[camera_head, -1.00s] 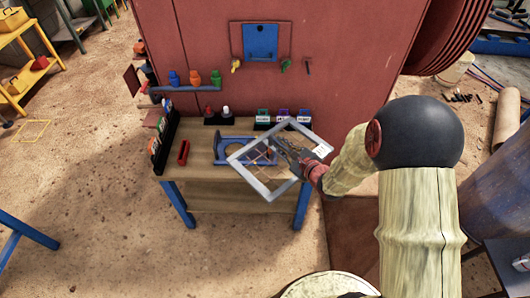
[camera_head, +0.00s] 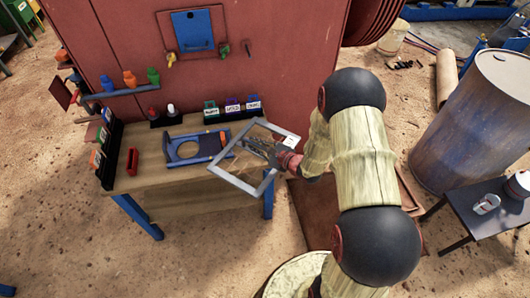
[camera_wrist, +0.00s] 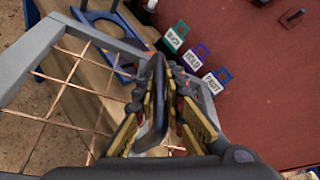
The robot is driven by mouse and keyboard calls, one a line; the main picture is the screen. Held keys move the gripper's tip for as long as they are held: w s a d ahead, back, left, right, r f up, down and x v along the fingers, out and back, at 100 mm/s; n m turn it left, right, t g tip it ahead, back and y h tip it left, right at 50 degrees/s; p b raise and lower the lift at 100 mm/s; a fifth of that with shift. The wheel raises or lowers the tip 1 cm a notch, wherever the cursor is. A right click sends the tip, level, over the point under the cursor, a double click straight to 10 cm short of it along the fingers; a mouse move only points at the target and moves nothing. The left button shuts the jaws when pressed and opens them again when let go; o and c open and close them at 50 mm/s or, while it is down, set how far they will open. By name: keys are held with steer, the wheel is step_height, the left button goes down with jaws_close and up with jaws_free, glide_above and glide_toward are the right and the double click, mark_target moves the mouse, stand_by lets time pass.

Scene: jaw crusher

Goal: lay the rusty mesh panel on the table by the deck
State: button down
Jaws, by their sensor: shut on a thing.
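The rusty mesh panel, a square grey frame (camera_head: 228,180) with thin rust-coloured wires, is held tilted at the right end of the wooden table (camera_head: 150,178). In the wrist view the panel's frame (camera_wrist: 30,60) and wires fill the left side. My gripper (camera_head: 258,149) is shut on one bar of the frame; in the wrist view my gripper (camera_wrist: 160,75) has that bar between its fingers. A blue plate with a round opening (camera_head: 195,148) lies on the table, left of the panel; I cannot tell whether it is the deck. The panel appears above the tabletop.
Labelled holders (camera_head: 232,108) line the table's back edge, with more at its left end (camera_head: 98,150). A red item (camera_head: 132,161) lies at the left. The red machine wall (camera_head: 120,40) stands behind. A blue drum (camera_head: 470,120) and small dark table (camera_head: 480,212) stand right.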

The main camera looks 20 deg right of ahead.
steer(key=d+f, duration=0.1)
steer(key=f, duration=0.1)
steer(key=w+d+f+b, duration=0.1)
steer(key=d+f, duration=0.1)
steer(key=w+d+f+b, duration=0.1)
steer(key=d, duration=0.1)
steer(key=shift+w+d+f, duration=0.15)
steer(key=shift+w+f, duration=0.1)
steer(key=shift+f, duration=0.15)
steer(key=shift+w+d+f+b, duration=0.1)
steer(key=shift+f+b, duration=0.45)
steer(key=shift+f, duration=0.3)
steer(key=shift+w+d+f+b, duration=0.1)
steer(key=shift+f+b, duration=0.45)
steer(key=shift+f, duration=0.3)
steer(key=shift+s+f, duration=0.1)
steer(key=shift+f, duration=0.05)
steer(key=c, duration=2.3)
jaws_free()
steer(key=shift+f, duration=0.15)
steer(key=o, duration=0.3)
steer(key=shift+o, duration=0.6)
steer(key=shift+s, duration=0.1)
